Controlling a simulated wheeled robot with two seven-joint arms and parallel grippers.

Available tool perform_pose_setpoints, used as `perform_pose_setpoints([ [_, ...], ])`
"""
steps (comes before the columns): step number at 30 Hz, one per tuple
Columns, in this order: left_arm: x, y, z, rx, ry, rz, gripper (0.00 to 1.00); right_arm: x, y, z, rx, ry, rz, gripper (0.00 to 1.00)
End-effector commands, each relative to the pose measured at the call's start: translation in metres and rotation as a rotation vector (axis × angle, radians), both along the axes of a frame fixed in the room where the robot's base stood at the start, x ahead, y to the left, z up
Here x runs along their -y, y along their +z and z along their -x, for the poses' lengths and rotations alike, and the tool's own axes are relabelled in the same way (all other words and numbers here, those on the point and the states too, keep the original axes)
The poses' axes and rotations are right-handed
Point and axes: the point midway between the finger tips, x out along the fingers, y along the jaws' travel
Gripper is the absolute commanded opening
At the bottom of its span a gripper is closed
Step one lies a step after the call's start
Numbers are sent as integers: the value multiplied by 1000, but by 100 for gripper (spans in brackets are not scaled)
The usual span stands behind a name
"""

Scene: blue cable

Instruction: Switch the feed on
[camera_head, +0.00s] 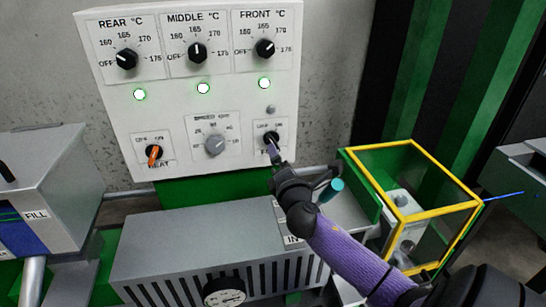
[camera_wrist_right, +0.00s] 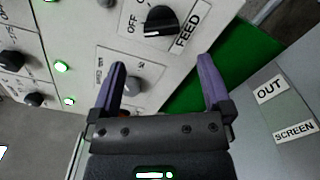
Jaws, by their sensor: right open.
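The black FEED knob (camera_head: 270,138) is at the lower right of the white control panel (camera_head: 120,110). It also shows in the right wrist view (camera_wrist_right: 162,20), with OFF and FEED printed beside it; which way it points is hard to tell. My right gripper (camera_head: 277,155) is just in front of and below the knob in the head view, partly covering its label. In the wrist view its two purple fingers (camera_wrist_right: 160,62) are apart and empty, with the knob beyond their tips. A small grey lamp (camera_head: 271,109) above the knob looks unlit. My left gripper is not in view.
Orange HEAT knob (camera_head: 153,153), grey speed knob (camera_head: 215,145) and three temperature knobs with lit lamps (camera_head: 203,88) share the panel. A grey slotted housing (camera_head: 190,245) stands below. A yellow-framed guard (camera_head: 420,205) is to the right, with a blue cable (camera_head: 505,196) beside it.

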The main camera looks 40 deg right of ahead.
Motion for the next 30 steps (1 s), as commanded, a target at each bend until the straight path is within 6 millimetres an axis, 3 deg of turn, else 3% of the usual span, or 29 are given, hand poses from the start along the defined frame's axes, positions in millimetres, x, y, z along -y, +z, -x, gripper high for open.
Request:
perform_pose_setpoints([
  [4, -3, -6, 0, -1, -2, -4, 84, 5, -4, -9, 1, -2, 0, 100],
  [14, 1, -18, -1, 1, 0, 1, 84, 33, -4, -59, 1, -2, 0, 100],
  [24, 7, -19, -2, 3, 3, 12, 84, 36, -3, -66, 0, 1, 0, 100],
  [25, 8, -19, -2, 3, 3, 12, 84, 36, -3, -66, 0, 1, 0, 98],
  [30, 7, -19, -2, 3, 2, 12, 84, 36, -3, -66, 0, 0, 0, 62],
])
